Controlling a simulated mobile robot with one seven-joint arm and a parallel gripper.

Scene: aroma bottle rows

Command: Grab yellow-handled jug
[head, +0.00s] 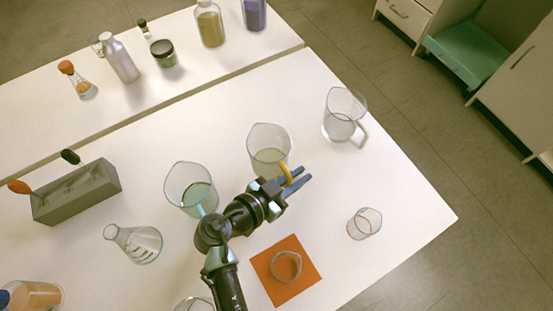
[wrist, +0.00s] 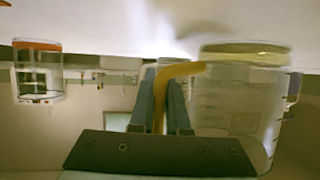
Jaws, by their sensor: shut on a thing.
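The yellow-handled jug (head: 268,143) is a clear glass jug with a little pale liquid, standing on the white table in the head view. Its yellow handle (head: 285,173) faces my gripper (head: 297,182). In the wrist view the jug (wrist: 240,100) fills the right side, and the yellow handle (wrist: 175,74) lies between the two blue fingers of my gripper (wrist: 166,103). The gripper is shut on the handle. In the head view part of the jug's lower side is hidden by the gripper.
A jug with teal liquid (head: 190,184) stands close left of my gripper; another clear jug (head: 343,113) stands at the back right. An orange mat (head: 267,264) bearing a small glass vessel (head: 286,266) and a small beaker (head: 365,223) are nearer the front. The table's right edge is clear.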

